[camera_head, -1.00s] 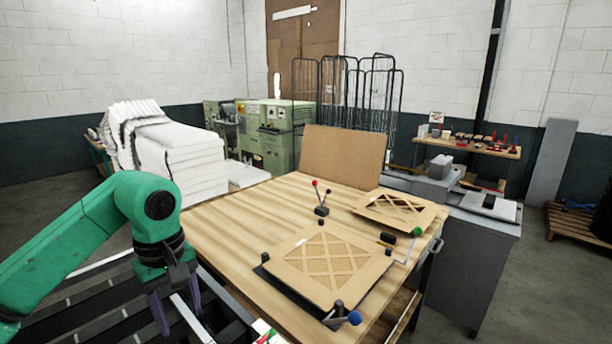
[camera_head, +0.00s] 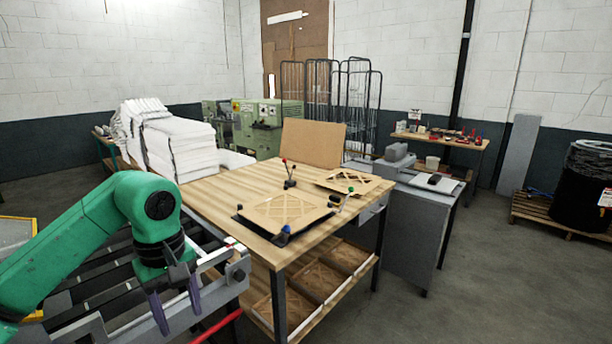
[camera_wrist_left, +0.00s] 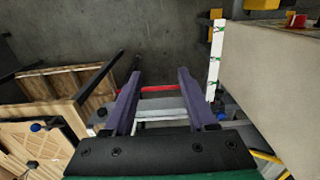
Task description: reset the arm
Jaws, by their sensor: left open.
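My left arm is the green arm at the left of the head view. Its gripper (camera_head: 176,306) points down beside the grey metal roller frame (camera_head: 222,279), left of the wooden table. In the left wrist view the two purple fingers (camera_wrist_left: 158,98) are spread apart with nothing between them. Beneath them lie a red bar (camera_wrist_left: 158,88) and part of the grey frame. My right gripper is in neither view.
The wooden table (camera_head: 215,195) carries cardboard lattice panels (camera_head: 283,213), a fixture with coloured knobs and an upright brown board (camera_head: 313,143). Its lower shelf holds trays. A grey cabinet (camera_head: 414,225) stands right of it. Floor (camera_head: 490,290) is clear at the right.

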